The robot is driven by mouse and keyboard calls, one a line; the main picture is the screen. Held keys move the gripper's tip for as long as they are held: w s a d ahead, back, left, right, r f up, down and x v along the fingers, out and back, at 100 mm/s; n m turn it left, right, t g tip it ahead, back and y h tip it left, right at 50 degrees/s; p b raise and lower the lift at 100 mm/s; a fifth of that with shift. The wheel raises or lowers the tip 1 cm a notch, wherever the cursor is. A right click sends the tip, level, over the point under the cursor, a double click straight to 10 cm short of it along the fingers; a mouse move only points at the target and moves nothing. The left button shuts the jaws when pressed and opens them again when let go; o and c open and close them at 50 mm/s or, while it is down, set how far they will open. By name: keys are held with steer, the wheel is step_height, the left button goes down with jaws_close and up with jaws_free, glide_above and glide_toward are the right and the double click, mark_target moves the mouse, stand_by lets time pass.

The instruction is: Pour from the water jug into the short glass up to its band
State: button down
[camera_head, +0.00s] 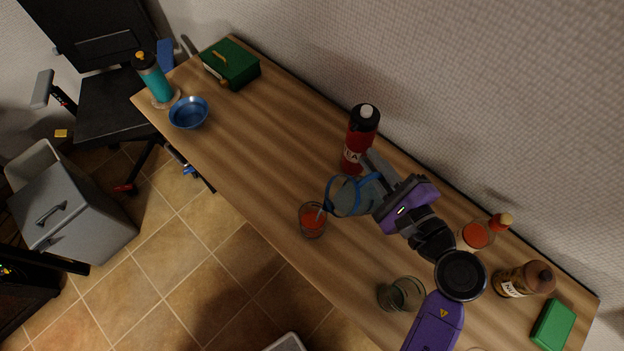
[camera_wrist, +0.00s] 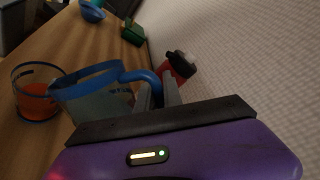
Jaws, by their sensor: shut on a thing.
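The water jug (camera_head: 350,198), clear with a blue rim and blue handle, is tilted left above the table. My gripper (camera_head: 372,172) is shut on its handle. A short glass (camera_head: 312,220) with orange-red contents stands below and left of the jug's lip. A thin pale streak shows between lip and glass; I cannot tell surely if it is flowing water. In the wrist view the jug (camera_wrist: 100,92) overlaps the right side of the glass (camera_wrist: 37,92). The red contents there lie below a dark line near the glass's top. My gripper's fingers (camera_wrist: 158,92) meet at the blue handle.
A dark red bottle (camera_head: 360,138) stands just behind the jug. A blue bowl (camera_head: 188,113) is far left. The table's middle-left is clear.

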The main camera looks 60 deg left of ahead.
steer(key=shift+s+r+n+p, duration=0.25)
steer(key=shift+r+n+p, duration=0.05)
steer(key=shift+r+n, duration=0.1)
stand_by(1.3)
